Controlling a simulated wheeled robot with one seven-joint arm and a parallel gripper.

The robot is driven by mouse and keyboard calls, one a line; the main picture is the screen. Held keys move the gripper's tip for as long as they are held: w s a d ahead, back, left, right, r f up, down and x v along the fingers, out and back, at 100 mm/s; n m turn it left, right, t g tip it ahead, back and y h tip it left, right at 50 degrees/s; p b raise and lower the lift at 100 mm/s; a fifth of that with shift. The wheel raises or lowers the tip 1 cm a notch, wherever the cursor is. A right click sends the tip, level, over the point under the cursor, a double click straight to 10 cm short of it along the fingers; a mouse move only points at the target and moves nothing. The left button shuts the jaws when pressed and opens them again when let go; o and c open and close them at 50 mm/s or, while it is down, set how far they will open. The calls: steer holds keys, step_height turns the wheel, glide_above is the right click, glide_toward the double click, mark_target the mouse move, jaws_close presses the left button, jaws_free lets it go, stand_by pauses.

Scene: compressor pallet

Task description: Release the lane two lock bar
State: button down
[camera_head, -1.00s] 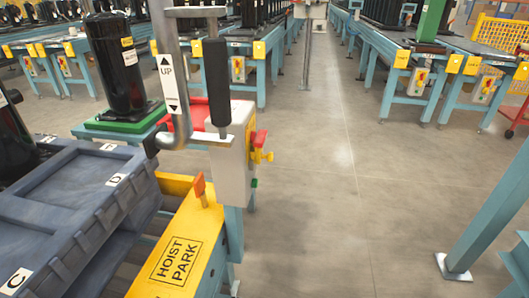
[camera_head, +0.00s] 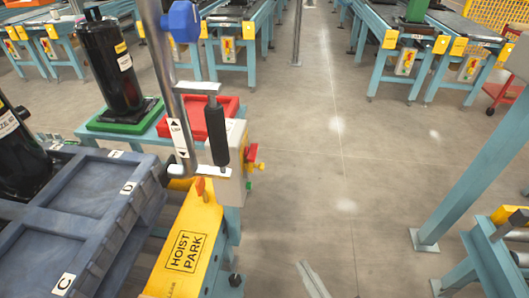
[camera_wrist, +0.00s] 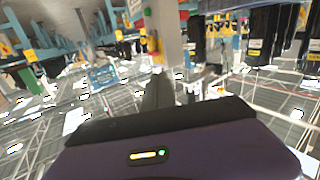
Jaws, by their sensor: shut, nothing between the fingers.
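I cannot pick out a lane two lock bar with certainty in either view. My gripper (camera_wrist: 158,88) shows in the wrist view as a dark, narrow, shut shape beyond the dark purple wrist housing. Nothing shows in its grip. A pale grey piece at the bottom edge of the head view may be part of my arm, but I cannot tell. The wrist picture is upside down, with roof trusses below. A pale post (camera_wrist: 168,35) with coloured controls stands beyond the gripper.
A grey crate (camera_head: 65,215) and black compressor (camera_head: 112,65) stand left. A control box (camera_head: 232,165) and red tray (camera_head: 205,116) are nearby. A blue post (camera_head: 470,190) stands right; the central floor is clear.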

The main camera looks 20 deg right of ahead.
steer(key=w+a+r+h+p, duration=0.1)
steer(key=w+r+p, duration=0.4)
steer(key=w, duration=0.4)
steer(key=w+r+p, duration=0.5)
steer(key=w+p, duration=0.1)
steer(key=w, duration=0.3)
step_height(320, 180, down, 5)
steer(key=w+d+m+g+h, duration=0.1)
steer(key=d+m+g+h, duration=0.1)
steer(key=m+g, duration=0.1)
steer(key=shift+w+d+f, duration=0.15)
steer(key=shift+w+d, duration=0.2)
steer(key=shift+d, duration=0.05)
steer(key=f+x, duration=0.2)
steer(key=x, duration=1.1)
steer(key=shift+s+f, duration=0.35)
steer(key=shift+s, duration=0.15)
